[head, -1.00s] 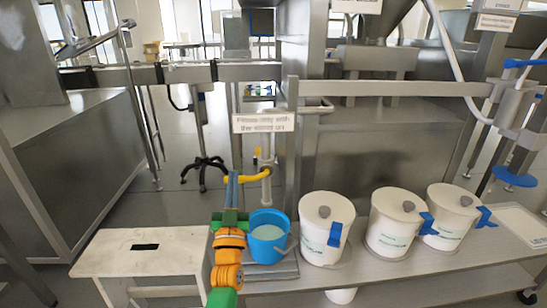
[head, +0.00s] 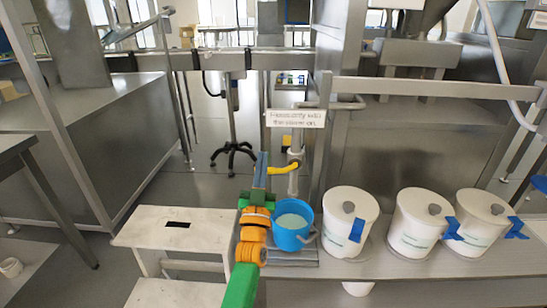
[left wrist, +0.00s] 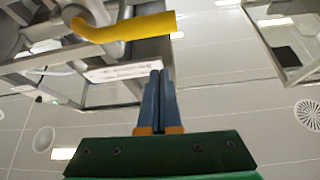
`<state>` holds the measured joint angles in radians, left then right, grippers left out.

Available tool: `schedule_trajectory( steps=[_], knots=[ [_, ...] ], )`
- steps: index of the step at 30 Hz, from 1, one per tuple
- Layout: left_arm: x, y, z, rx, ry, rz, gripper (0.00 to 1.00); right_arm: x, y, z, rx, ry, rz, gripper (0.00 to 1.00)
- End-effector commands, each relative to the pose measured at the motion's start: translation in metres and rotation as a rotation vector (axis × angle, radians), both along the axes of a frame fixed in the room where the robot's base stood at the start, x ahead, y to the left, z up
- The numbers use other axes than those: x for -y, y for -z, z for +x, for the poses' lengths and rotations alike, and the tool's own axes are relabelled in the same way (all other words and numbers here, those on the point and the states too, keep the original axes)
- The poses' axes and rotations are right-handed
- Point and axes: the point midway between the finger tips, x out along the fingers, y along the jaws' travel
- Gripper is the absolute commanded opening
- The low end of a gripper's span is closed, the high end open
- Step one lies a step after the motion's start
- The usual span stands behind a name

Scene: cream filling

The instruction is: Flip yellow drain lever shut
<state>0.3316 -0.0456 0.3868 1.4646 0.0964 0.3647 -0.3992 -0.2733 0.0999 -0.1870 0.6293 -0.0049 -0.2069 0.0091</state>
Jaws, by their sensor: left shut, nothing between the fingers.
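The yellow drain lever (head: 284,168) sticks out to the left from a vertical metal pipe (head: 293,184) above the blue bucket (head: 291,236). It also shows large at the top of the left wrist view (left wrist: 125,27), running level from the pipe. My left gripper (head: 262,158) is shut and empty, its blue fingers pointing up just left of the lever's free end. In the left wrist view the fingertips (left wrist: 160,75) are below the lever's free end, with a small gap in the picture. I cannot tell whether they touch. My right gripper is out of view.
Several white lidded tubs with blue handles, such as the nearest one (head: 346,212), stand right of the bucket on the metal bench. A white step stool (head: 160,228) is at left. A sign (head: 296,119) hangs above the lever.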

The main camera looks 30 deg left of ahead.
Motion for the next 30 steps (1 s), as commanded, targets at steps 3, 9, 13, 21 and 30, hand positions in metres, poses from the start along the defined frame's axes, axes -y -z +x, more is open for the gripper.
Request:
schedule_trajectory(
  steps=[3, 9, 13, 21, 30],
  knots=[
    [0.014, 0.022, -0.023, -0.008, 0.001, -0.004, 0.00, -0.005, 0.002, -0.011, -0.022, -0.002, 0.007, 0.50],
    [0.034, 0.044, -0.055, -0.008, 0.001, -0.004, 0.00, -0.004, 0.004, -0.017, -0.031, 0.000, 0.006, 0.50],
    [0.041, 0.051, -0.067, -0.006, 0.000, -0.002, 0.00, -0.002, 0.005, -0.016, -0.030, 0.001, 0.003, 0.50],
    [0.044, 0.054, -0.072, -0.004, 0.001, -0.002, 0.00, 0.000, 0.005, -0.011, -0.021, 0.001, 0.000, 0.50],
    [0.044, 0.055, -0.071, -0.009, 0.003, -0.003, 0.00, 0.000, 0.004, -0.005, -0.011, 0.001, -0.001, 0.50]
  ],
)
